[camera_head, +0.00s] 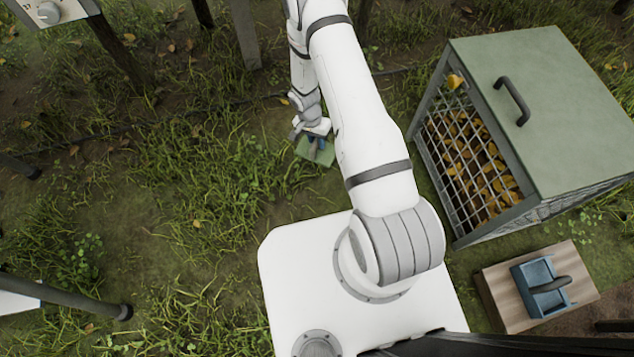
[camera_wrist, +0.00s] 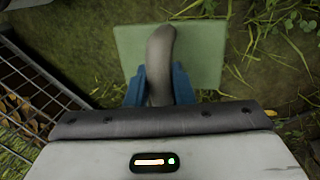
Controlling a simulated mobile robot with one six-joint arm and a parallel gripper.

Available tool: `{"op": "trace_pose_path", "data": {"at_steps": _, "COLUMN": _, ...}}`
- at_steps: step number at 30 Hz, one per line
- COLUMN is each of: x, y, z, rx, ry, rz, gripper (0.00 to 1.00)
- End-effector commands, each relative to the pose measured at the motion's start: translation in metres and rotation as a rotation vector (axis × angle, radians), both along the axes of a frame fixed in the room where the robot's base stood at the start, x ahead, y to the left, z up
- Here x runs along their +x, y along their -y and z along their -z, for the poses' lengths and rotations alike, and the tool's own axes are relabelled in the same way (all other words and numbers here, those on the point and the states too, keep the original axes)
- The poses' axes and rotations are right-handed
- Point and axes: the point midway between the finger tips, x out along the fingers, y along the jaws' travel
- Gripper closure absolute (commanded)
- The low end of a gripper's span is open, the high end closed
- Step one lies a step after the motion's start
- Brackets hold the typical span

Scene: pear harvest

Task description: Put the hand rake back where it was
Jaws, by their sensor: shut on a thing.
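My gripper (camera_wrist: 159,76) is shut on a grey, curved handle, which I take to be the hand rake (camera_wrist: 161,48). The handle stands between the two blue fingers in the wrist view, and its far end bends to the right. The rake's working end is not visible. A flat green square (camera_wrist: 205,50) lies behind the handle in the wrist view. In the head view my gripper (camera_head: 316,139) is low over the same green square (camera_head: 325,156), left of the upper arm. I cannot tell whether the rake touches the square.
A green-topped cage (camera_head: 570,90) with wire mesh and orange-yellow things inside stands to the right. Below it, a wooden board (camera_head: 497,299) bears a blue tray (camera_head: 527,272) with a dark handle-like thing. Grassy ground lies open on the left, with several posts around its edges.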

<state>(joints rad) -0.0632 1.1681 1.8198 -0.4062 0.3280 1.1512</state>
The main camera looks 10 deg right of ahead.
Motion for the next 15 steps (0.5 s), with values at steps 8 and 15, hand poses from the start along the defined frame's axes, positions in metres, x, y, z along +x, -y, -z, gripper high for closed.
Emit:
{"op": "trace_pose_path", "data": {"at_steps": 8, "x": 0.003, "y": -0.001, "z": 0.063, "rx": 0.004, "ry": -0.003, "rz": 0.085, "gripper": 1.00}}
{"op": "trace_pose_path", "data": {"at_steps": 15, "x": 0.003, "y": -0.002, "z": 0.085, "rx": 0.005, "ry": -0.005, "rz": 0.100, "gripper": 1.00}}
